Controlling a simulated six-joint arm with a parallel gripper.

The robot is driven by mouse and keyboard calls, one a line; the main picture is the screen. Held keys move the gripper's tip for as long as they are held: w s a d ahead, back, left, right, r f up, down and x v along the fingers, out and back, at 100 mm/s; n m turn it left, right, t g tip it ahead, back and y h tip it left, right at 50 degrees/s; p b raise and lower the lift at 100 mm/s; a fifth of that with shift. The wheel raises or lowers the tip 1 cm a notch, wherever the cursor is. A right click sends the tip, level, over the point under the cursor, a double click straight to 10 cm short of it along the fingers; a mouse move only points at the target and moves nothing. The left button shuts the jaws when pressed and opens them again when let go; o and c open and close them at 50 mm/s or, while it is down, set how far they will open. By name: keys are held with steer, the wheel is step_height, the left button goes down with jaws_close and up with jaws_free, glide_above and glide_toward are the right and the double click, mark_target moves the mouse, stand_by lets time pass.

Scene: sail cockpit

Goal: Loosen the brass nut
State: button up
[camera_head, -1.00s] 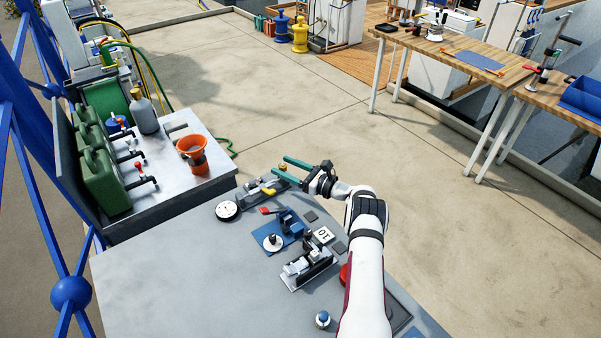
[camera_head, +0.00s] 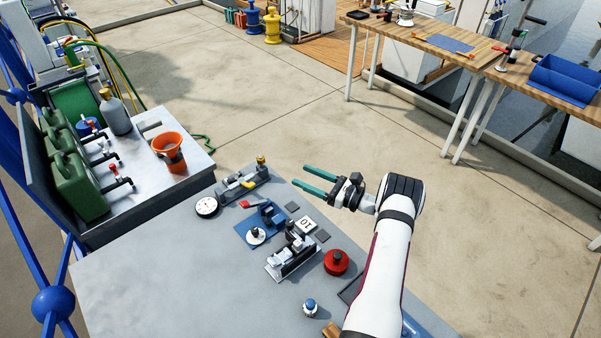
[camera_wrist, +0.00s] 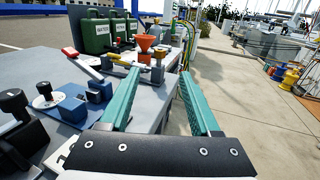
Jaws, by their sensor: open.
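A small brass nut (camera_head: 261,160) stands at the far end of a grey fitting (camera_head: 243,184) with a yellow lever, near the far edge of the grey table. In the wrist view the fitting shows ahead, left of centre, with a brass part (camera_wrist: 157,74) at its right end. My gripper (camera_head: 300,175) has two long green fingers, spread apart and empty. It is right of the nut in the head view, apart from it, beyond the table's right edge. In the wrist view the fingers (camera_wrist: 160,75) point forward, and the left finger partly overlaps the table edge.
A dial gauge (camera_head: 206,207), a blue-based fixture (camera_head: 262,222), a white-and-black clamp (camera_head: 292,259) and a red round part (camera_head: 336,262) stand on the table. An orange funnel (camera_head: 168,146) and green cans (camera_head: 72,180) are on the side bench. Floor right of the table is clear.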

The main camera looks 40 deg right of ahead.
mark_target(264, 162)
steer(key=a+m+h, duration=0.1)
steer(key=s+a+m+h, duration=0.1)
steer(key=h, duration=0.1)
steer(key=s+a+m+h, duration=0.1)
steer(key=a, duration=0.1)
steer(key=shift+s+f+t+h, duration=0.2)
steer(key=shift+f+t+h, duration=0.05)
steer(key=shift+t+h, duration=0.15)
steer(key=shift+w+a, duration=0.1)
steer(key=shift+w, duration=0.2)
steer(key=w, duration=1)
steer(key=w+a, duration=0.1)
steer(key=w, duration=0.4)
jaws_close()
